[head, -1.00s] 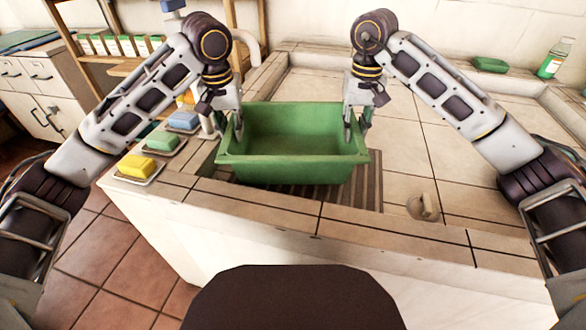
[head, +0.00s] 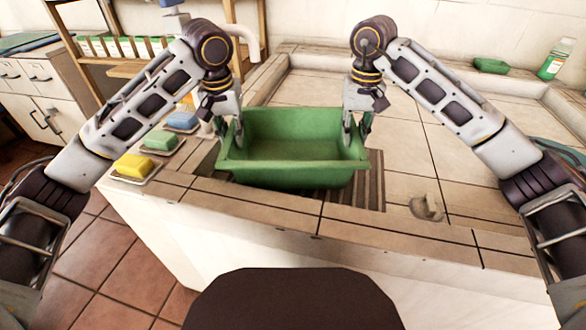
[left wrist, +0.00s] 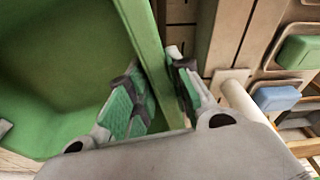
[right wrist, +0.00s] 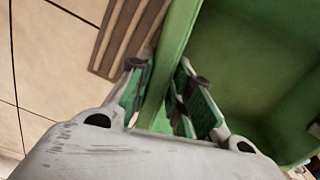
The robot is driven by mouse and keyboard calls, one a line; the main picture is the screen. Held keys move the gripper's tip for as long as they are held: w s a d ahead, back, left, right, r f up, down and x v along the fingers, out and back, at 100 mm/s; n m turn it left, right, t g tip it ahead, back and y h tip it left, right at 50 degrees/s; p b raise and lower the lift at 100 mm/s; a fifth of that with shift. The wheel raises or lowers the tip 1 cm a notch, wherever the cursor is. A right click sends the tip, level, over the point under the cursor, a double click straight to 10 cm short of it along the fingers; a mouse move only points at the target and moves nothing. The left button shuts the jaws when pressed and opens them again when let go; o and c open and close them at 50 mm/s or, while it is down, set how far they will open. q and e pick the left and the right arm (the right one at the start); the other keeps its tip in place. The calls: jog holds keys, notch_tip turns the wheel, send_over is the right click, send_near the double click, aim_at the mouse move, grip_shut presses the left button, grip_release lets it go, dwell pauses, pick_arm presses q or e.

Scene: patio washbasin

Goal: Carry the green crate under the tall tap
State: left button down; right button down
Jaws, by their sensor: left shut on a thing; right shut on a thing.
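The green crate (head: 290,174) is empty and roughly level over the slatted drain of the washbasin counter. I cannot tell whether its underside touches the slats. My left gripper (head: 232,138) is shut on its left wall, with one finger inside and one outside, as the left wrist view (left wrist: 160,100) shows. My right gripper (head: 355,138) is shut on its right wall the same way, seen in the right wrist view (right wrist: 160,95). A pale curved pipe (head: 250,40), apparently the tall tap, stands behind my left gripper, left of the crate. My left arm partly hides it.
Yellow (head: 134,165), green (head: 160,140) and blue (head: 183,120) soaps on dishes line the counter's left edge. A small stub (head: 427,207) stands right of the slats (head: 368,185). Tiles behind the crate are clear.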

pick_arm(q)
jog(key=shift+a+f+b, duration=0.2)
jog(key=shift+f+b, duration=0.4)
jog(key=shift+f, duration=0.05)
pick_arm(e)
jog(key=shift+d+f, duration=0.25)
jog(key=shift+f, duration=0.4)
pick_arm(q)
jog(key=c, duration=1.6)
grip_release()
jog(key=shift+c, duration=0.2)
pick_arm(e)
jog(key=c, duration=1.6)
grip_release()
jog(key=shift+c, duration=0.2)
pick_arm(q)
jog(key=o, duration=0.4)
jog(key=shift+d, duration=0.1)
jog(key=shift+c, duration=0.2)
pick_arm(e)
jog(key=o, duration=0.3)
jog(key=shift+a, duration=0.15)
jog(key=shift+o, duration=0.2)
pick_arm(q)
jog(key=shift+d+r, duration=0.1)
jog(key=shift+r, duration=0.1)
